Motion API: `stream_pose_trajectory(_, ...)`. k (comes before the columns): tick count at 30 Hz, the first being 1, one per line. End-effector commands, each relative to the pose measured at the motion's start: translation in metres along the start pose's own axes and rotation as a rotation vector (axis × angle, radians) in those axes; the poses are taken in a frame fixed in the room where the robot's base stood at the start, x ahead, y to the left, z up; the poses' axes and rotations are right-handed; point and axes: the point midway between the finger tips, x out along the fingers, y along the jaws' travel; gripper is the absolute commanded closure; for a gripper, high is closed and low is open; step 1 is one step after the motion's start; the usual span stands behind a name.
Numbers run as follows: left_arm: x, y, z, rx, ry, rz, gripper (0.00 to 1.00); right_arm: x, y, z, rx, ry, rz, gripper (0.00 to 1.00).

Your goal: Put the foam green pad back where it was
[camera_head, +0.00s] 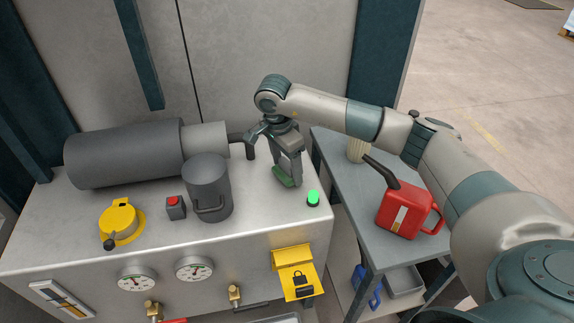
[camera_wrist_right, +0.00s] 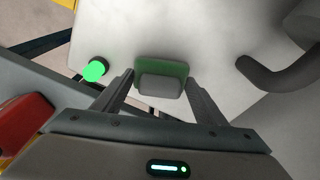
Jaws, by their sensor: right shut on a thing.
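The foam green pad (camera_head: 284,177) is at the right end of the light grey machine top, with a dark green body. In the right wrist view the pad (camera_wrist_right: 162,66) shows a green edge and a grey block-like part. My right gripper (camera_head: 287,171) points down over the machine top. Its two fingers stand on either side of the pad, shut on it; the right wrist view shows the fingers (camera_wrist_right: 161,84) flanking the grey part. Whether the pad touches the surface is hard to tell. My left gripper is out of view.
A lit green button (camera_head: 313,197) is close to the right of the pad. A dark grey mug-like container (camera_head: 207,186), a red-button box (camera_head: 176,208) and a large grey cylinder (camera_head: 125,155) stand to the left. A red can (camera_head: 404,209) is on the side table (camera_head: 360,205).

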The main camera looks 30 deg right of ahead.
Motion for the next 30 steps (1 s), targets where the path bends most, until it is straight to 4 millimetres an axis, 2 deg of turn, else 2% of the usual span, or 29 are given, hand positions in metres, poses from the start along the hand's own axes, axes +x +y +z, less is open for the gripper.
stream_pose_trajectory(3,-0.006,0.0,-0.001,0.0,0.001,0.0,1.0,0.008,0.0,0.001,-0.001,-0.001,0.0,0.55)
stream_pose_trajectory(16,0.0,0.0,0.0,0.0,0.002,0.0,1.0,0.014,0.0,0.002,-0.001,0.0,-0.001,0.55)
stream_pose_trajectory(17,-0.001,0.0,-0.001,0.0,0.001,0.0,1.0,0.013,0.0,0.002,-0.001,0.0,-0.001,0.3)
stream_pose_trajectory(18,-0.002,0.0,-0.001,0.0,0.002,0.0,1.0,0.012,0.0,0.002,-0.001,0.0,-0.001,0.2)
stream_pose_trajectory(19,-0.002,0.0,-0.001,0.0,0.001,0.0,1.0,0.012,0.0,0.002,-0.001,0.0,-0.001,0.16)
stream_pose_trajectory(30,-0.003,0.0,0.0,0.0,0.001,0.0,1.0,0.011,0.0,0.002,-0.001,0.0,-0.001,0.16)
